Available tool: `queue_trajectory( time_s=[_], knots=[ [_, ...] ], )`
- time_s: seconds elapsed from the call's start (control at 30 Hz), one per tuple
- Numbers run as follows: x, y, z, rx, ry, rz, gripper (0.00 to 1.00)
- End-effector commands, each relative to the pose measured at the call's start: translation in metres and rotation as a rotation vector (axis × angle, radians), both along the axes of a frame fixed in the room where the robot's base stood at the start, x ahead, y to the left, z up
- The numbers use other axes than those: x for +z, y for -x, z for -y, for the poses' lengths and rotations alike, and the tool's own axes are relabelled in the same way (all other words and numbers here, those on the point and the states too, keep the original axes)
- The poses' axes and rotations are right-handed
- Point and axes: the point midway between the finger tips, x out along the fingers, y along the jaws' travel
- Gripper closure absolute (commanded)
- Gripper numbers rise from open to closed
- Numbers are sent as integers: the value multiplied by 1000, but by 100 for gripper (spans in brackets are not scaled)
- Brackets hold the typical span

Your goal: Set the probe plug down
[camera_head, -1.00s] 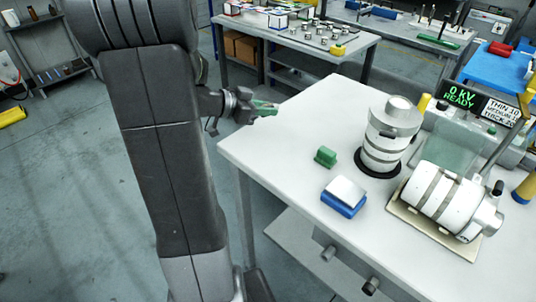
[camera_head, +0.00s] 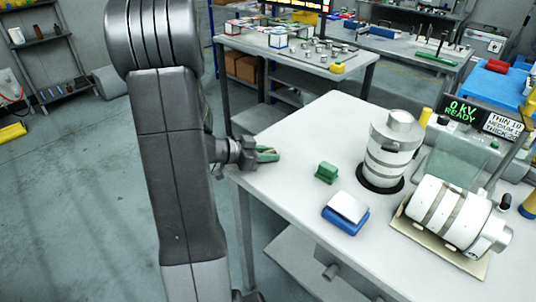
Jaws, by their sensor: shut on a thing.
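My gripper (camera_head: 266,155) is at the left end of the white table (camera_head: 305,125), with its jaws pointing right over the tabletop's near-left corner. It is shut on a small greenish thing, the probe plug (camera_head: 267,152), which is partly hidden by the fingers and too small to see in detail. I cannot tell whether the plug touches the tabletop.
A green block (camera_head: 327,172) and a blue-based white block (camera_head: 346,211) lie to the right. A banded white cylinder (camera_head: 389,152) stands behind them; another (camera_head: 452,213) lies on a tan board. The table's left end is clear.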

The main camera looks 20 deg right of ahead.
Motion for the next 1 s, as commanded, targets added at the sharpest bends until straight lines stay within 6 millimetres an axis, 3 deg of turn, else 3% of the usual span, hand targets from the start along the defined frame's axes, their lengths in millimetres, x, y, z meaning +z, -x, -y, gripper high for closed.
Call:
queue_trajectory(
  time_s=[0.17,0.2,0.3,0.67,1.0],
  knots=[
    [-4,0,0,0,-1,-2,100],
    [-3,0,0,0,-1,-1,71],
    [-3,0,0,0,-1,-1,57],
    [2,0,-2,1,0,1,57],
    [27,0,-63,6,0,1,57]
  ],
)
